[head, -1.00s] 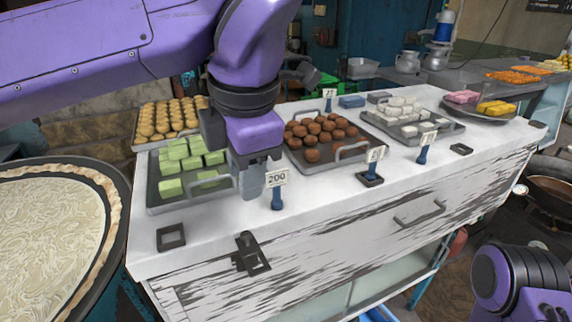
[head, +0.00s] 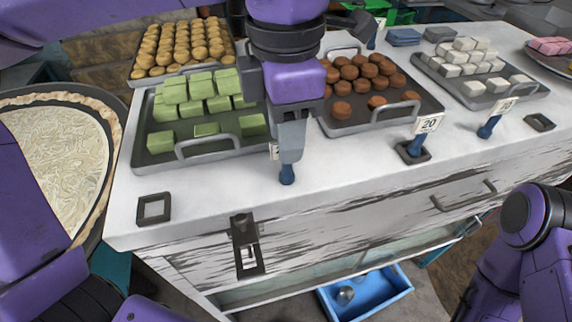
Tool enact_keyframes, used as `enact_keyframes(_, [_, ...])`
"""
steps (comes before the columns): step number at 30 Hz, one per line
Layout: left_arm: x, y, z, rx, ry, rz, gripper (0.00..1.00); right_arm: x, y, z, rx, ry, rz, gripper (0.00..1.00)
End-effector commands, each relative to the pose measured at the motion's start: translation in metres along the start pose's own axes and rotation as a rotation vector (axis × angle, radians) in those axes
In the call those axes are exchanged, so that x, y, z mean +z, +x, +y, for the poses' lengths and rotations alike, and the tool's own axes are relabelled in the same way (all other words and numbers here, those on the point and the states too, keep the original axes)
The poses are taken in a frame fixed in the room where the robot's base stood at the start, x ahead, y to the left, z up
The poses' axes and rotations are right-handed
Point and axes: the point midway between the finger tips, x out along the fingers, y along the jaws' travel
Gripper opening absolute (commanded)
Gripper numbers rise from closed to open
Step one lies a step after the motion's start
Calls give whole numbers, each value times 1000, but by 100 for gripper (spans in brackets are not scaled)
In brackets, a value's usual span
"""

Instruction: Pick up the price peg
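A price peg with a blue base (head: 287,175) and a white card (head: 274,151) stands on the white counter in front of the green sweets tray. My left gripper (head: 291,150) points down at it, and its fingers cover most of the card and the peg's upper part. The fingers show nearly edge-on, so I cannot tell whether they are open or shut on the peg. A second price peg (head: 428,125) stands in a dark square holder to the right, and a third (head: 497,117) stands farther right. My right arm shows at the lower right, but its gripper is out of view.
Trays of green sweets (head: 196,154), brown balls (head: 414,102) and white cubes (head: 490,101) line the counter. Empty dark square holders (head: 153,223) (head: 540,122) lie at the left and right. A dark latch (head: 248,258) hangs over the front edge. A blue tray (head: 365,297) sits below.

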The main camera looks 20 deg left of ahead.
Motion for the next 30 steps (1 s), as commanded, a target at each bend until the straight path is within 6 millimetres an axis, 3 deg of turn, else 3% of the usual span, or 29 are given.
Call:
enact_keyframes(4, [0,20,2,-2,-2,2,36,-1,0,0,-1,1,2,80])
enact_keyframes(11, [0,23,2,0,-3,0,36,-1,-1,0,-1,1,1,80])
enact_keyframes(15, [0,23,2,0,-3,0,0,-1,0,0,-1,1,1,80])
enact_keyframes(25, [0,22,2,0,-2,1,0,-1,0,0,-1,1,1,80])
enact_keyframes(30, [1,8,2,2,-3,-1,0,-1,-2,0,-1,1,1,80])
